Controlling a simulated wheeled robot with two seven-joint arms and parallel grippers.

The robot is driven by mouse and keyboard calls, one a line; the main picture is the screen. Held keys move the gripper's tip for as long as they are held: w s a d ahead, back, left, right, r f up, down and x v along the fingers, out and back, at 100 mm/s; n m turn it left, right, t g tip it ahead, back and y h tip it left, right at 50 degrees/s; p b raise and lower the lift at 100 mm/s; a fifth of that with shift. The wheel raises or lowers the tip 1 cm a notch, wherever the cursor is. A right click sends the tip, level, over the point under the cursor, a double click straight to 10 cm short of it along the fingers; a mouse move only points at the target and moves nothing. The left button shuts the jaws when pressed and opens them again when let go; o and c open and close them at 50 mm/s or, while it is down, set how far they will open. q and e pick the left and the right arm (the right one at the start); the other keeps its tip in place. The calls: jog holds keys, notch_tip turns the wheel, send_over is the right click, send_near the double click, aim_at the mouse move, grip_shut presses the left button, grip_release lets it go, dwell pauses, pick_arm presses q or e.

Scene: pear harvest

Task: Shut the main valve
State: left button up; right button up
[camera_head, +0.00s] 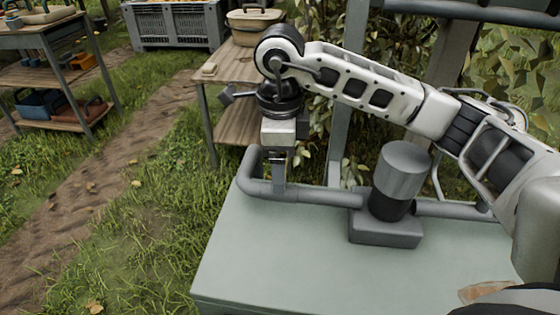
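A grey pipe (320,196) runs along the far side of a pale green-grey tabletop (290,262), with an upturned elbow at its left end. It meets a pump-like unit, a grey and black cylinder (402,175) on a dark block. My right gripper (278,186) points straight down at the pipe just right of the elbow; its fingers overlap the pipe in the picture. I see the fingers nearly edge-on, so I cannot tell their gap or whether they touch anything. No valve handle shows clearly; the gripper may hide one. My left gripper is out of view.
A wooden shelf table (238,66) with a lidded basket (256,26) stands behind the gripper. A grey crate (175,26) is at the back, and a shelf (45,48) with tools and bins is at far left. Leafy plants and a post stand close behind the pipe.

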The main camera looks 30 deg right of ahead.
jog(key=shift+r+m, duration=0.1)
jog(key=shift+m, duration=0.5)
jog(key=o, duration=1)
notch_tip(320, 180, up, 16)
jog(key=p, duration=0.2)
jog(key=shift+p, duration=0.4)
